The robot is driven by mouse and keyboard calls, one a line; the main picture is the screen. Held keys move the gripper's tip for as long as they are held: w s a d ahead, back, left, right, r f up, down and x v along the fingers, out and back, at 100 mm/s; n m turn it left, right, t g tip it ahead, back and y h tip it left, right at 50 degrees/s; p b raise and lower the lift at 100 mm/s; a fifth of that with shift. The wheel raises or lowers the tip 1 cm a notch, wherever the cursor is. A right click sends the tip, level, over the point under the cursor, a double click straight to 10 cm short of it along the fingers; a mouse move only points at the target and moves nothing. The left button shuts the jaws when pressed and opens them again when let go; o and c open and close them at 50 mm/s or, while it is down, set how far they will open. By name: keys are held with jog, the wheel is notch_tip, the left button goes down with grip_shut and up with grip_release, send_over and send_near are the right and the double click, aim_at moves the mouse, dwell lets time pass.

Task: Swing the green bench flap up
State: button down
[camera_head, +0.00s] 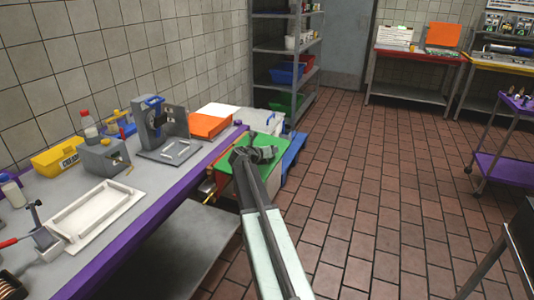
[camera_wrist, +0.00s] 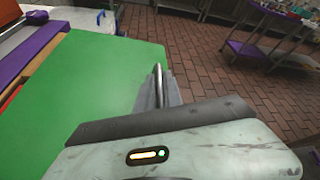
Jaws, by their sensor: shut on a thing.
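The green bench flap (camera_head: 268,141) is at the far end of the purple-edged workbench, partly hidden behind my gripper and arm. It fills much of the left of the wrist view as a broad flat green panel (camera_wrist: 95,85). My gripper (camera_head: 262,154) is over the flap in the head view. In the wrist view my gripper (camera_wrist: 158,88) is shut at the flap's right edge, by a thin curved metal piece. The exact contact is mostly hidden by the gripper body. I cannot tell the flap's exact tilt.
The workbench (camera_head: 190,178) carries a white tray (camera_head: 92,213), a grey stand (camera_head: 172,135), an orange box (camera_head: 208,124) and a yellow bin (camera_head: 57,157). A blue-and-white box (camera_head: 262,120) stands beyond the flap. Open tiled floor (camera_head: 370,200) lies to the right.

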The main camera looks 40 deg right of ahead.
jog(key=shift+s+r+p, duration=0.1)
jog(key=shift+r+p, duration=0.55)
jog(key=shift+r, duration=0.35)
jog(key=c, duration=1.8)
grip_release()
jog(key=shift+a, duration=0.1)
jog(key=shift+o, duration=0.2)
jog(key=shift+s+a+r, duration=0.1)
jog(key=shift+r, duration=0.1)
jog(key=shift+f, duration=0.1)
jog(key=p+v, duration=0.3)
jog(key=v, duration=0.4)
jog(key=shift+s+a+r, duration=0.1)
jog(key=shift+a+r, duration=0.15)
jog(key=shift+a+f, duration=0.1)
jog(key=shift+a, duration=0.1)
